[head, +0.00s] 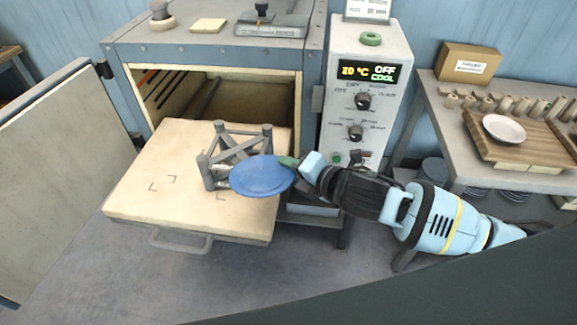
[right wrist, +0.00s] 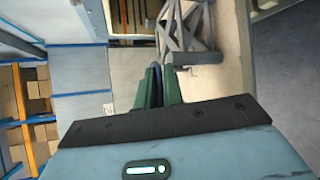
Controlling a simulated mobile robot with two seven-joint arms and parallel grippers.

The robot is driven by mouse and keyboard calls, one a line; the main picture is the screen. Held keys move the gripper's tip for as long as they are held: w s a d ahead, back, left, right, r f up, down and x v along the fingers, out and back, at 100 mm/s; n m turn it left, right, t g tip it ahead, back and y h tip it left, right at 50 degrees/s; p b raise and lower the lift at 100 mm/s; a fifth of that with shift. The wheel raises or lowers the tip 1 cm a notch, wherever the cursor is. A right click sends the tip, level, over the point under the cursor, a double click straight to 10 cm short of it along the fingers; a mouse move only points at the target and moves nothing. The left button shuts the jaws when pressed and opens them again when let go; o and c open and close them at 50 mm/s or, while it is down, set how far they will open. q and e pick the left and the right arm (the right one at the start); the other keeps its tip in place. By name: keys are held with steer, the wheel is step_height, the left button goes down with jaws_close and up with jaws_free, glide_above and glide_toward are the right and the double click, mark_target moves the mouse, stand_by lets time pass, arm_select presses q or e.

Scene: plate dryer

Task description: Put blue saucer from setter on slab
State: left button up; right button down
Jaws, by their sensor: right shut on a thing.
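The blue saucer (head: 262,177) is held by its right edge in my right gripper (head: 290,163), which is shut on it. It is in front of the grey setter (head: 212,172), a frame of bars that stands on the pale slab (head: 150,205) pulled out of the kiln. I cannot tell whether the saucer touches the setter. In the right wrist view the green fingers (right wrist: 158,85) close on the saucer's thin blue edge, and the setter (right wrist: 185,40) is just beyond them. My left gripper is not in view.
The open kiln chamber (head: 225,95) is behind the slab, its door (head: 60,180) swung left. A control box (head: 368,90) reads OFF and COOL. On the right table, a white saucer (head: 503,129) sits on a wooden board (head: 530,150). The slab's front left is bare apart from corner marks.

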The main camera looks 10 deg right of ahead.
steer(key=shift+s+r, duration=0.1)
steer(key=shift+s, duration=0.25)
steer(key=shift+s+f, duration=0.2)
steer(key=s+d+f+m+t+h, duration=0.2)
steer(key=s+d+m+h, duration=0.4)
steer(key=s+d, duration=0.4)
steer(key=shift+s+d+f+m+h, duration=0.3)
steer(key=shift+s+f+h, duration=0.25)
steer(key=shift+f+h, duration=0.25)
